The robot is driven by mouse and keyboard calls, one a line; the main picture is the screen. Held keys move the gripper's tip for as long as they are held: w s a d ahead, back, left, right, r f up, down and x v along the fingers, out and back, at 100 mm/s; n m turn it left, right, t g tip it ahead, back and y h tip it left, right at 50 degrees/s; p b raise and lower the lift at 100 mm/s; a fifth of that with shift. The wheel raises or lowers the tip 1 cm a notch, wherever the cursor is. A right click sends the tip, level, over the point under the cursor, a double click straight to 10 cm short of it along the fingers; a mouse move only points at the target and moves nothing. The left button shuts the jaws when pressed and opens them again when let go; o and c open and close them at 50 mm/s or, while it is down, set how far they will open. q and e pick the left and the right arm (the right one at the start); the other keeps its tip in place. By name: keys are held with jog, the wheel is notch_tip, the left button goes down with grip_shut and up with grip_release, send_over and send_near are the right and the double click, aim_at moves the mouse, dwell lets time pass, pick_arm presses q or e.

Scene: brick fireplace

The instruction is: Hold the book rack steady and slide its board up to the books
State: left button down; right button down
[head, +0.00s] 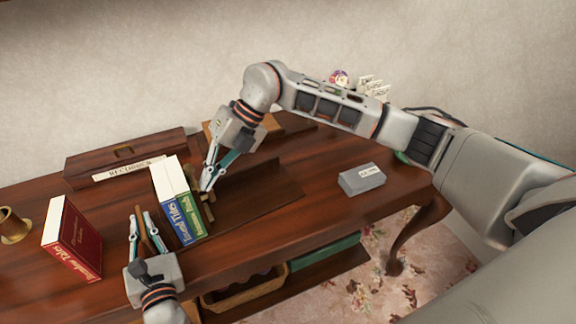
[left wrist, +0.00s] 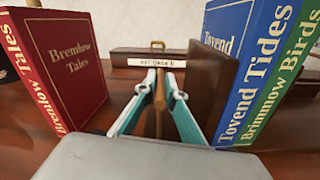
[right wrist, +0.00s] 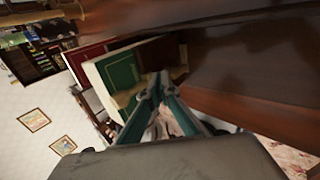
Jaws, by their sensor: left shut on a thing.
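The book rack (head: 268,196) is a dark wooden base lying along the desk. A blue book (head: 178,208) and a green book (head: 200,213) stand on it side by side; they also show in the left wrist view, the blue one (left wrist: 236,75) nearer. My left gripper (head: 140,222) is shut on a thin wooden part of the rack's left end (left wrist: 159,88). My right gripper (head: 208,182) has its fingertips together beside the rack's brown sliding board (head: 209,213), just right of the green book. Its fingers hide part of the board, and contact is unclear.
A red book (head: 72,240) stands left of my left gripper, near a brass holder (head: 12,225). A dark wooden box with a label (head: 125,155) is behind. A grey box (head: 361,179) lies on the right. The desk between rack and grey box is clear.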

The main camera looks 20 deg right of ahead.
pick_arm(q)
jog(key=shift+d, duration=0.15)
pick_arm(e)
jog(key=shift+a+r, duration=0.1)
jog(key=shift+r, duration=0.05)
jog(key=shift+v, duration=2.4)
jog(key=v, duration=0.8)
pick_arm(q)
jog(key=c, duration=2)
grip_release()
jog(key=shift+s, duration=0.15)
